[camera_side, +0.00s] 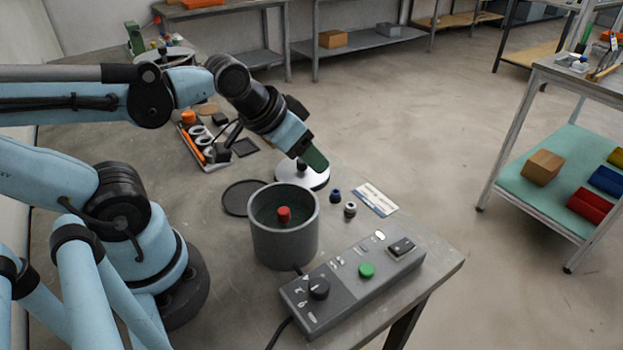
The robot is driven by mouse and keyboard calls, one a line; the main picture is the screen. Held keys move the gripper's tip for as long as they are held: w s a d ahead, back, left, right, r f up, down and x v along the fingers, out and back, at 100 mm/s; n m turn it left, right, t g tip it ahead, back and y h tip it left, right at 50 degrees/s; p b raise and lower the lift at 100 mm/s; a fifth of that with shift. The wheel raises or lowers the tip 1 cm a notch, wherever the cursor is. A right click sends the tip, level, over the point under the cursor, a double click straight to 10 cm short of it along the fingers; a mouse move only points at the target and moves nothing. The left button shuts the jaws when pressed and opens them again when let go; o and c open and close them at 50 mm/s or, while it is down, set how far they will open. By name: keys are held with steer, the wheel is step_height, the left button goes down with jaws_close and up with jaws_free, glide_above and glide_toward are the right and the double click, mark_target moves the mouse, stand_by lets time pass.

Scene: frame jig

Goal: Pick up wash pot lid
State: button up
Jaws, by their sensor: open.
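A pale round disc with a dark knob, which looks like the wash pot lid (316,182), lies on the table just behind the grey pot (285,240). The pot is open at the top, and a red piece (284,214) shows inside it. My gripper (314,163) is tilted downward with its green end over the lid, close beside the knob. It is open. The gap between its fingers is hidden from this side, and I cannot tell whether it touches the knob.
A flat dark disc (240,198) lies left of the pot. A control box (350,280) with a green button stands in front. Two small knobbed parts (350,210) and a label card (376,199) lie right of the pot. A parts tray (200,140) lies behind.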

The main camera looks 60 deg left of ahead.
steer(key=n+g, duration=0.7)
steer(key=n, duration=2.3)
glide_above(301, 162)
step_height(301, 162, down, 7)
steer(key=shift+a+r, duration=0.1)
steer(key=shift+r, duration=0.1)
steer(key=shift+w+a+f, duration=0.1)
steer(key=shift+w+f, duration=0.05)
steer(key=shift+f, duration=1.2)
steer(key=shift+w+a+f, duration=0.1)
steer(key=shift+f, duration=1.25)
steer(key=shift+c, duration=0.2)
jaws_close()
